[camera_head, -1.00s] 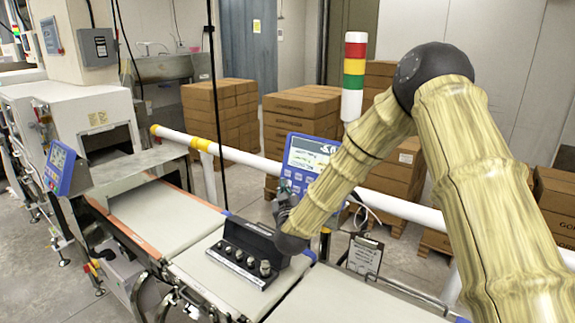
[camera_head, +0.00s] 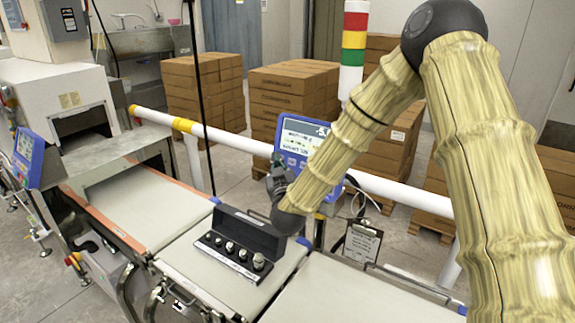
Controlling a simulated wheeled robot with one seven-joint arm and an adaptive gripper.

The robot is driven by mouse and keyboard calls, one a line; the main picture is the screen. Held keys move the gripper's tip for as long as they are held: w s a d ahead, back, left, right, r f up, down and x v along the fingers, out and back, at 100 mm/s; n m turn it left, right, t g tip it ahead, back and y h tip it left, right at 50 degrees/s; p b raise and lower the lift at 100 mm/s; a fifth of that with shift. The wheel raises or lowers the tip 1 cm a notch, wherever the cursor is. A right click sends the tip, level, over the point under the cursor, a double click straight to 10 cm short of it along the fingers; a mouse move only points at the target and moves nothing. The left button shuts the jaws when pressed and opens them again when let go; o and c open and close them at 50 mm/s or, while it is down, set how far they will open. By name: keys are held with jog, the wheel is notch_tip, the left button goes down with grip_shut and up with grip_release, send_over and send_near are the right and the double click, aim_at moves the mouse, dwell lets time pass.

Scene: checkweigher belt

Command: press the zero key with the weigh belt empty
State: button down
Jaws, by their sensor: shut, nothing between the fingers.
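The blue indicator (camera_head: 303,138) with a lit screen stands behind the belts. Some of its keys show under the screen; my gripper and arm cover the lower keypad, so I cannot pick out the zero key. My gripper (camera_head: 277,178) is shut and empty, in front of the indicator's lower left. I cannot tell whether it touches a key. The weigh belt (camera_head: 181,260) is the middle belt section. It is not empty: an open black case (camera_head: 247,232) with several metal weights (camera_head: 241,254) stands on it.
A white rail (camera_head: 235,153) runs behind the belts. At the left are a metal-hooded machine (camera_head: 75,95) and another blue panel (camera_head: 28,150). Boxes are stacked behind.

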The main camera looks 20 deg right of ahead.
aim_at(288, 161)
jog(key=w+d+f, duration=0.1)
jog(key=w, duration=0.1)
jog(key=w+d+f+b, duration=0.1)
jog(key=w+d, duration=0.1)
jog(key=w+d+f, duration=0.1)
jog(key=w+d, duration=0.1)
jog(key=shift+w+d+f, duration=0.25)
jog(key=shift+f, duration=0.1)
dwell(1.6)
jog(key=shift+s+r, duration=0.15)
jog(key=shift+r, duration=0.05)
